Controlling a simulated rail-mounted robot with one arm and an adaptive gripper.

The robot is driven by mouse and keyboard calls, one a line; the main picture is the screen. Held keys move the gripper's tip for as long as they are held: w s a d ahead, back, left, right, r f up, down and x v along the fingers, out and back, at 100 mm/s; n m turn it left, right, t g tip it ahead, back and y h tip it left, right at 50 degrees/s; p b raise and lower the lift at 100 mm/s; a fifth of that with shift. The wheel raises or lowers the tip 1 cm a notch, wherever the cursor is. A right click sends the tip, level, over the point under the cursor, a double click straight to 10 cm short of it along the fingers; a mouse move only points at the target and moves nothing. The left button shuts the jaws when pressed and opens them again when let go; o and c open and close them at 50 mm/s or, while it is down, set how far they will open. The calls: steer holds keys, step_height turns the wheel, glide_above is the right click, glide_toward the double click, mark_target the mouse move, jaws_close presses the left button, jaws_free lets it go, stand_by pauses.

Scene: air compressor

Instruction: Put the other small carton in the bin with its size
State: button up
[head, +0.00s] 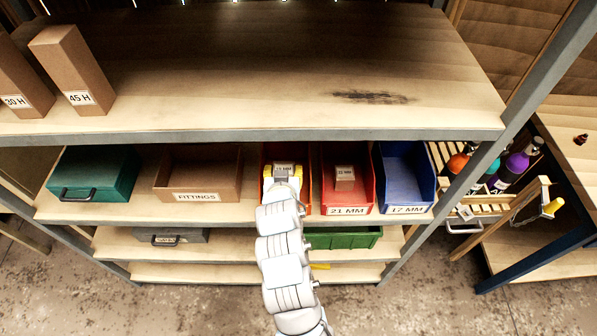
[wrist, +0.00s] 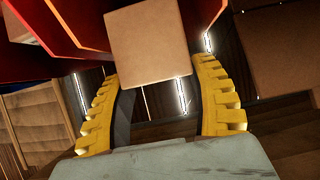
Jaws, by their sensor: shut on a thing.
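Whether the carton touches the bin floor cannot be told. Another small carton (head: 344,178) is in the red bin labelled 21 MM (head: 347,211). A blue bin labelled 17 MM (head: 407,210) stands right of it and looks empty.
A brown FITTINGS box (head: 197,197) and a green case (head: 92,178) stand left on that shelf. Tall cartons (head: 72,65) stand on the top board (head: 260,60), whose front edge overhangs the bins. A grey post (head: 480,160) rises at the right, with bottles (head: 510,172) beyond.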

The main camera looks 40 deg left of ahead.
steer(key=shift+w+f, duration=0.1)
steer(key=shift+w, duration=0.05)
steer(key=shift+f, duration=0.3)
step_height(320, 180, down, 5)
steer(key=shift+f, duration=2.15)
steer(key=shift+f+b, duration=0.2)
steer(key=shift+b, duration=0.15)
steer(key=o, duration=1.2)
steer(key=shift+o, duration=0.2)
steer(key=shift+r, duration=0.1)
steer(key=shift+s+d+r, duration=0.2)
steer(key=shift+r, duration=0.1)
steer(key=p+v, duration=0.2)
steer(key=v, duration=0.9)
steer(key=shift+s, duration=0.2)
